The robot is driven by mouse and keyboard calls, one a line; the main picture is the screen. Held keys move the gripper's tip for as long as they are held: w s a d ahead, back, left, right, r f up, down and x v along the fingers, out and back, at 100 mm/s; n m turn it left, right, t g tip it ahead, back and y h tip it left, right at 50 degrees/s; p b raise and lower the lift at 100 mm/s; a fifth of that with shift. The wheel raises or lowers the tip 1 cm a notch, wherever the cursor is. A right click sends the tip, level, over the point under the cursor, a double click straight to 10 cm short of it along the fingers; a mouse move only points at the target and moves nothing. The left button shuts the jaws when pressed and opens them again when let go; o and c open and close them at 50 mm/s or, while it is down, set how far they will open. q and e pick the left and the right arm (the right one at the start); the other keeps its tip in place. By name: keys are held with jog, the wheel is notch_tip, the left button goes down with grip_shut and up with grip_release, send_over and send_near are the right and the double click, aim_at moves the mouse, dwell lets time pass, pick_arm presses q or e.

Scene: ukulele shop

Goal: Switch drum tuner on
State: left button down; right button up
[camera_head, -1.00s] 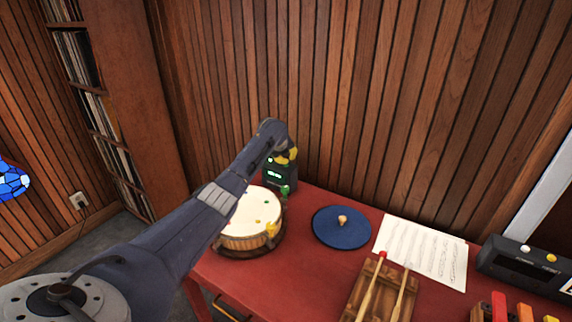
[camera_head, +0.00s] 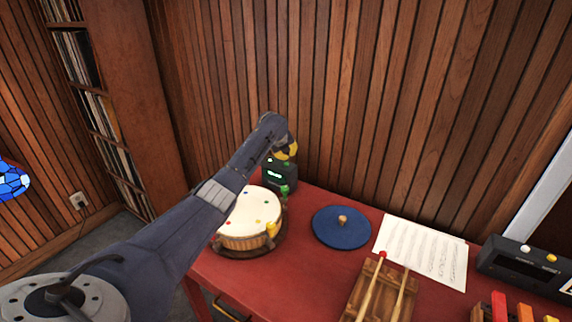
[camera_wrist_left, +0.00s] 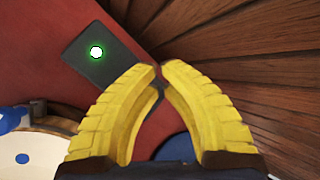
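The drum tuner (camera_head: 277,183) is a dark box at the back left of the red table, behind the drum (camera_head: 250,220). Its small screen shows bright green-white marks. My left gripper (camera_head: 286,150), with yellow fingers, hangs at the tuner's top and partly covers it. In the left wrist view the tuner (camera_wrist_left: 88,70) is a dark block with one round white button (camera_wrist_left: 96,52) ringed in green glow. The left fingertips (camera_wrist_left: 160,72) meet in front of the block's near end, apart from the button in the picture, holding nothing visible. My right gripper is out of view.
A blue round pad (camera_head: 341,228) with a small knob lies right of the drum. Sheet music (camera_head: 425,250), a wooden box (camera_head: 378,292) with two sticks and a dark device (camera_head: 520,262) stand further right. The slatted wall (camera_head: 350,100) rises close behind the table.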

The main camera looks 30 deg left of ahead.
pick_arm(q)
jog(key=shift+r, duration=2.4)
